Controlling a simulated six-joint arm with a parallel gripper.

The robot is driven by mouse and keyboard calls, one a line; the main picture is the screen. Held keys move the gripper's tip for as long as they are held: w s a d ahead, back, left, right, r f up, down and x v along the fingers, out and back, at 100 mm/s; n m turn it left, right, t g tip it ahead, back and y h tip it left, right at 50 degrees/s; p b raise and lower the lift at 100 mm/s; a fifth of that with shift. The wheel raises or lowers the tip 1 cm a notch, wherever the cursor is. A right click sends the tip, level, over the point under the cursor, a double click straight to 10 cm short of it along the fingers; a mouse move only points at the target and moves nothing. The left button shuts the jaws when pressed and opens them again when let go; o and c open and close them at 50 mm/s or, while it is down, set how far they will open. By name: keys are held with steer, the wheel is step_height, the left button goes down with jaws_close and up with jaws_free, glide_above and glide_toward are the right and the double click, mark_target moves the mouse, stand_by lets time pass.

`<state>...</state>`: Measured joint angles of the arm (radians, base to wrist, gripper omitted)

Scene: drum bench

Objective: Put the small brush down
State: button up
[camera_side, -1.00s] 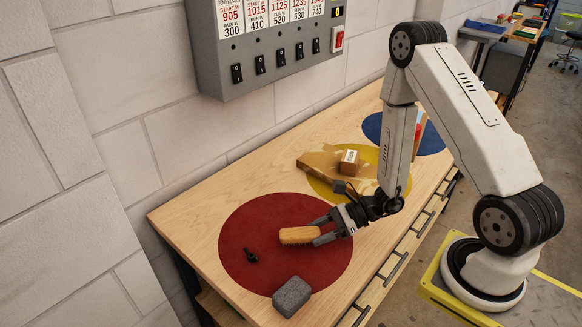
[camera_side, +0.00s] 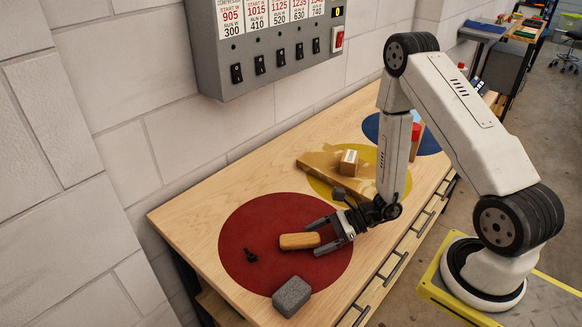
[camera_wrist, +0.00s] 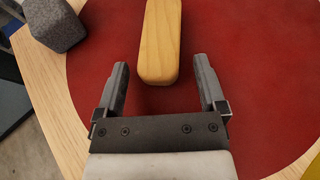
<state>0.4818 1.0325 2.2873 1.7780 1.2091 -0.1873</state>
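The small brush (camera_side: 299,241) has a light wooden back and lies on the red circle (camera_side: 330,272) on the bench. It also shows in the wrist view (camera_wrist: 161,40), top centre, wooden back up; its bristles are hidden there. My gripper (camera_side: 327,232) is at the brush's right end in the side view. In the wrist view my gripper (camera_wrist: 161,75) is open, one finger on each side of the brush's near end, with gaps between fingers and wood.
A grey block (camera_side: 292,296) sits at the front edge of the red circle. A small black part (camera_side: 251,255) lies left of the brush. A red-capped item (camera_side: 416,133) is farther back.

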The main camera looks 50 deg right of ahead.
steer(key=shift+r, duration=0.2)
steer(key=shift+v, duration=6)
steer(key=shift+a+f, duration=0.1)
steer(key=shift+s+a+n+g, duration=0.2)
steer(key=shift+a+n+g, duration=0.3)
steer(key=shift+n, duration=0.2)
steer(key=a+n+g, duration=0.1)
steer(key=n+g, duration=0.1)
steer(key=s+a+r+n+g, duration=0.1)
steer(key=n+g, duration=0.1)
steer(key=s+a+n+g+h, duration=0.1)
steer(key=n, duration=0.2)
steer(key=shift+s+a+r+g, duration=0.1)
steer(key=shift+a+r+g, duration=0.1)
steer(key=shift+r+g, duration=0.2)
steer(key=shift+s+a+r+n+g+h, duration=0.15)
steer(key=shift+s+n+g+h, duration=0.1)
steer(key=shift+n+g+h, duration=0.6)
steer(key=w+a+r+n+t+h, duration=0.2)
steer(key=w+r+n+h, duration=0.3)
steer(key=n, duration=1)
step_height(320, 180, up, 3)
steer(key=t+h, duration=0.1)
steer(key=h, duration=0.2)
steer(key=shift+w+a+f, duration=0.15)
steer(key=shift+w+a, duration=0.15)
steer(key=shift+a, duration=0.05)
